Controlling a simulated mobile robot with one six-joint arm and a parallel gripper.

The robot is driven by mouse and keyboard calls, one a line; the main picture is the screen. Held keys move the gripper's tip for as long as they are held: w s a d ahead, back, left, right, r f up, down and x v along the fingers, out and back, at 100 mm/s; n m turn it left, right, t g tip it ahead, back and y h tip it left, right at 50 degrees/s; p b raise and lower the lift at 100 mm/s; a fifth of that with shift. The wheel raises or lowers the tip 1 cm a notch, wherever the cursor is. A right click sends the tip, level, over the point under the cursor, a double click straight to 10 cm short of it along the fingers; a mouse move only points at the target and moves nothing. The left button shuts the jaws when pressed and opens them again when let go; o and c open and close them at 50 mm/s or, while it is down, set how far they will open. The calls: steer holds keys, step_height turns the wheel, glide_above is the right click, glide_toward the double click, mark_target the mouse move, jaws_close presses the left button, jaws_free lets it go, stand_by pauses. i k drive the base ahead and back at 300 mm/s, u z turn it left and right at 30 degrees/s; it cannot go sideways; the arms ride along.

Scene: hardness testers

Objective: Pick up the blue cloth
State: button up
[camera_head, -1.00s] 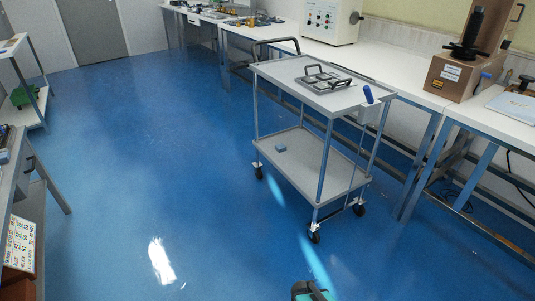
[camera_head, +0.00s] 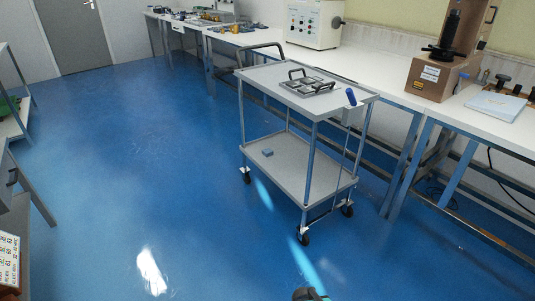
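A dark rounded part, probably of my arm, shows at the bottom edge, well in front of the trolley. No gripper fingers can be made out.
White benches (camera_head: 385,83) run along the back and right with testers. A shelf unit and a table stand at the left. The blue floor (camera_head: 130,170) is clear.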

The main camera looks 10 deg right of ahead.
mark_target(266, 152)
steer(key=i, duration=0.9)
steer(key=u, duration=0.1)
steer(key=k, duration=0.6)
steer(key=u, duration=0.35)
steer(key=i, duration=0.85)
steer(key=u, duration=0.55)
steer(key=i, duration=0.75)
steer(key=u, duration=0.1)
